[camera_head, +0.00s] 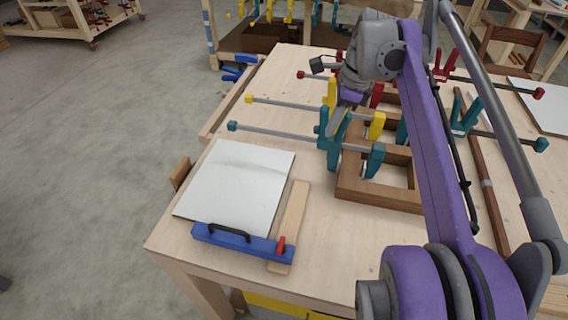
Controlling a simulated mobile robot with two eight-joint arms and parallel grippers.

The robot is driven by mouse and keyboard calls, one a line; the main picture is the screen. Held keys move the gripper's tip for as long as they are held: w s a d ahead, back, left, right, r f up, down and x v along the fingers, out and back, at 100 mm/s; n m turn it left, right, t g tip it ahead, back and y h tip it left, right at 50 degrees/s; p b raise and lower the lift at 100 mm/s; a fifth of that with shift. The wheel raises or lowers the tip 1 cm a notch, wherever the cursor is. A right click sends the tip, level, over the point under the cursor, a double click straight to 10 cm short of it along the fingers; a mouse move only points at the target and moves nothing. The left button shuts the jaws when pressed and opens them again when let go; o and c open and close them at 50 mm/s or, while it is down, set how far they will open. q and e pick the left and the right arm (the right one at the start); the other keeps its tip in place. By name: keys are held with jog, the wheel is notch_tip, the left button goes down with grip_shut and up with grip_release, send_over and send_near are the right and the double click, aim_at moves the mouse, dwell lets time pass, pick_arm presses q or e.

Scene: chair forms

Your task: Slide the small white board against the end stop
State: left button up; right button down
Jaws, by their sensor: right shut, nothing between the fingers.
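A small white board (238,185) lies flat at the near left corner of the workbench. A blue bar (238,243) with a black handle and a red lever lies along its near edge. A pale wooden strip (291,223) lies along its right side. Which of these is the end stop I cannot tell, nor whether the board touches them. My right gripper (342,122) is shut and empty, pointing down among the clamps, up and to the right of the board. My left gripper is not in view.
Yellow clamps (300,107) and teal clamps (290,136) with long bars lie across the bench beyond the board. A brown wooden frame (378,196) lies to its right. A small wooden block (181,172) sits at the bench's left edge.

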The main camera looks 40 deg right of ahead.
aim_at(278, 171)
jog(key=shift+m, duration=0.6)
jog(key=b+x, duration=0.1)
jog(key=x, duration=1.1)
jog(key=b+x, duration=0.1)
jog(key=x, duration=0.6)
jog(key=shift+w+d+b, duration=0.2)
jog(key=shift+d+b, duration=0.1)
jog(key=shift+d, duration=0.1)
jog(key=w+a, duration=0.2)
jog(key=shift+w, duration=0.25)
jog(key=shift+w+a, duration=0.25)
jog(key=shift+w, duration=0.1)
jog(key=w+a, duration=0.1)
jog(key=w, duration=0.1)
jog(key=w+a, duration=0.2)
jog(key=shift+a+p, duration=0.1)
jog(key=shift+p, duration=0.25)
jog(key=shift+s, duration=0.15)
